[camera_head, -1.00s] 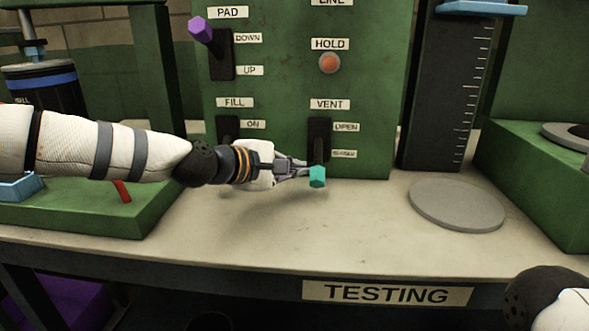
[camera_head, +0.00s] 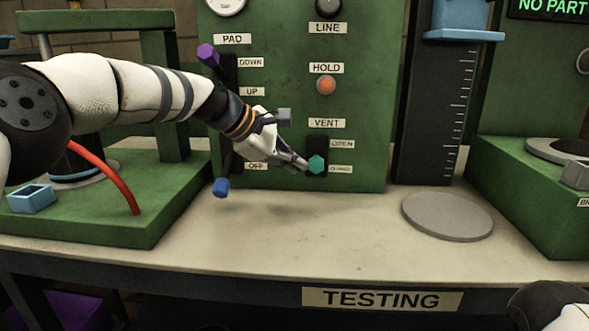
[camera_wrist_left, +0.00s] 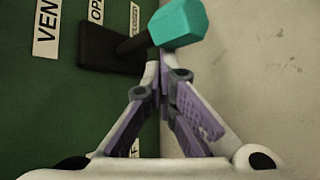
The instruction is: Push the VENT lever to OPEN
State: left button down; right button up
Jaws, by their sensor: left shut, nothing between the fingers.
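The VENT lever has a teal knob (camera_head: 316,165) on a dark slot plate low on the green panel. It sticks out towards me, level with the lower label, below the OPEN label (camera_head: 342,143). In the left wrist view the teal knob (camera_wrist_left: 178,24) and its dark stem stand out from the panel. My left gripper (camera_head: 303,165) is shut and empty, its fingertips at the knob's left side. My right gripper is out of view.
The FILL lever's blue knob (camera_head: 221,187) hangs just below my left forearm, near OFF. The PAD lever's purple knob (camera_head: 207,55) is above it. The orange HOLD button (camera_head: 326,85) sits above VENT. A grey disc (camera_head: 447,216) lies to the right; the front bench top is clear.

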pick_arm(q)
jog(key=shift+w+r, duration=0.1)
jog(key=shift+r, duration=0.55)
jog(key=shift+r, duration=0.6)
jog(key=s+a+r, duration=0.1)
jog(key=a+r, duration=0.3)
jog(key=a, duration=0.4)
jog(key=shift+a+r, duration=0.15)
jog(key=shift+r, duration=0.1)
